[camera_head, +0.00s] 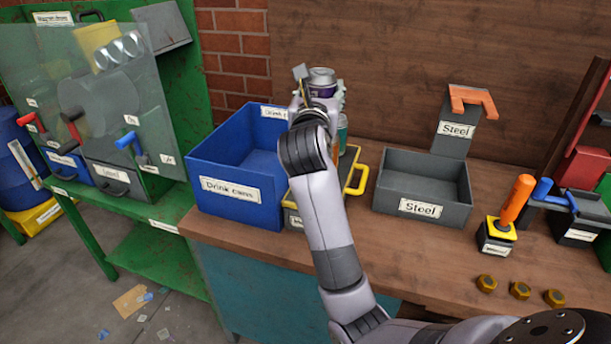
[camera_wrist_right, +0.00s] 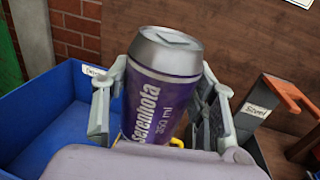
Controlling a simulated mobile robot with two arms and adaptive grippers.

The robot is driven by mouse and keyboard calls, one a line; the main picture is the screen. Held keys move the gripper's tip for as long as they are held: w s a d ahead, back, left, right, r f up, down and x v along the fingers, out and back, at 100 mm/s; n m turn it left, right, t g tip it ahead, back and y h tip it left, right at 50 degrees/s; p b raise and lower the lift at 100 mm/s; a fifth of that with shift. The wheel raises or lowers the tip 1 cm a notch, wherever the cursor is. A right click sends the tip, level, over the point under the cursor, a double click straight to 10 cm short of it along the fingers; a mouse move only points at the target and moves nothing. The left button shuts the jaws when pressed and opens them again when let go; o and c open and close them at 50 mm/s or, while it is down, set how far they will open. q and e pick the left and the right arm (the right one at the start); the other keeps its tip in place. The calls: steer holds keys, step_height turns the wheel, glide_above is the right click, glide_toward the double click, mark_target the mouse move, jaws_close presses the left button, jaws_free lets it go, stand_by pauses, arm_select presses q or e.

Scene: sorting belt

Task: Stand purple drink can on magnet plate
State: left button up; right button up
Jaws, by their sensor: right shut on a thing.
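The purple drink can (camera_head: 321,79) is upright at the back of the head view, held up above the bench. In the right wrist view the can (camera_wrist_right: 163,90) fills the middle, silver top up and slightly tilted in the picture, with "Serenhota" on its side. My right gripper (camera_head: 319,92) is shut on it, one finger on each side. A low labelled piece with a yellow handle (camera_head: 359,181), possibly the magnet plate, lies under my right arm and is mostly hidden. My left gripper is not in view.
A blue "Drink cans" bin (camera_head: 235,202) stands left of my arm. A grey "Steel" bin (camera_head: 420,207) is to the right, with a steel post and orange handle (camera_head: 472,100) behind. A teal can (camera_head: 343,130) partly shows beyond my wrist. An orange lever (camera_head: 517,198) stands farther right.

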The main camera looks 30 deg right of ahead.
steer(key=shift+w+r, duration=0.2)
steer(key=shift+w, duration=0.1)
steer(key=shift+w+a+f, duration=0.1)
steer(key=shift+f, duration=0.25)
steer(key=f, duration=0.6)
steer(key=shift+d+f+b, duration=0.2)
steer(key=shift+b, duration=0.15)
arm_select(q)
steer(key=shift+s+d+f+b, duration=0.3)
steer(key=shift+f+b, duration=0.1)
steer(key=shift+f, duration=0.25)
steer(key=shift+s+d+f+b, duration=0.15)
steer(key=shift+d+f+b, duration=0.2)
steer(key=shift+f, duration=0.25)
arm_select(e)
steer(key=shift+a+f, duration=0.1)
steer(key=shift+f, duration=6.1)
steer(key=shift+f, duration=0.2)
steer(key=o, duration=0.8)
steer(key=shift+c, duration=0.2)
